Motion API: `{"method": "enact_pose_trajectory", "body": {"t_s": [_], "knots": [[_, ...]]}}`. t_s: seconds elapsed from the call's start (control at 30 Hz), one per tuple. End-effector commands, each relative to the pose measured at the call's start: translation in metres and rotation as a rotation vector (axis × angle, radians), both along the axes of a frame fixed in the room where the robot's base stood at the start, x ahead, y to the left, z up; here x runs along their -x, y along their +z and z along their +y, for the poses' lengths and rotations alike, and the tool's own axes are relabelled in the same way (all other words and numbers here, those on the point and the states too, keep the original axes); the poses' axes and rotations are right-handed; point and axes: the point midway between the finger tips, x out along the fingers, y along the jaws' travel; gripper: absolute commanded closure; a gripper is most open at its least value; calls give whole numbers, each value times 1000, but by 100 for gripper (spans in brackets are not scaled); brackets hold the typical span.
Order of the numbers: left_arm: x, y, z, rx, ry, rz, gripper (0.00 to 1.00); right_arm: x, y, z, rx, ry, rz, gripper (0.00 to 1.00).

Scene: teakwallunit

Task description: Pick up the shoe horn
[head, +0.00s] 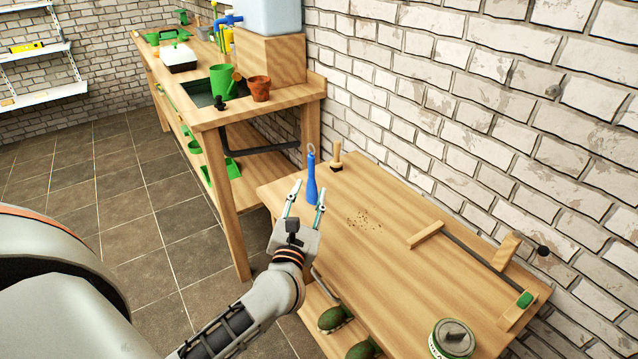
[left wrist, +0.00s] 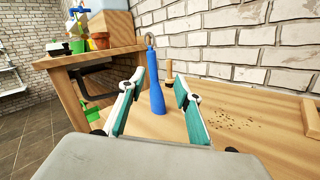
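The shoe horn (head: 312,182), a blue tapered piece with a loop at its top, stands upright near the far left end of the low wooden bench (head: 375,255). It also shows in the left wrist view (left wrist: 156,88), straight ahead and seen between the fingers. My left gripper (head: 306,198) is open and empty above the bench, its two fingers pointing toward the shoe horn. In the left wrist view the open fingers (left wrist: 160,88) frame the shoe horn, apparently without touching it. My right gripper is not in view.
A wooden-handled brush (head: 336,158) stands just behind the shoe horn. Brown crumbs (head: 363,221) lie to its right. A boot-scraper-like frame (head: 470,255) and a round tin (head: 452,340) are farther right. A taller potting bench (head: 275,102) rises at the left.

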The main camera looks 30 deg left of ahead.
Motion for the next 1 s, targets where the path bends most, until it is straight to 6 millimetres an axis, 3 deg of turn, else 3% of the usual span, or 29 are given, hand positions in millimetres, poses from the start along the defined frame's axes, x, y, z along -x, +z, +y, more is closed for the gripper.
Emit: {"method": "enact_pose_trajectory", "body": {"t_s": [0.03,0.23,0.8,1.0], "knots": [[-5,-14,7,101,13,-1,66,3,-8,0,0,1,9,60],[-17,-28,20,325,44,-16,66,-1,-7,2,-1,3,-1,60],[-77,-29,49,335,44,-16,66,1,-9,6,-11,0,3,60],[-85,-28,53,335,43,-17,66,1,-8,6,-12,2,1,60]]}}
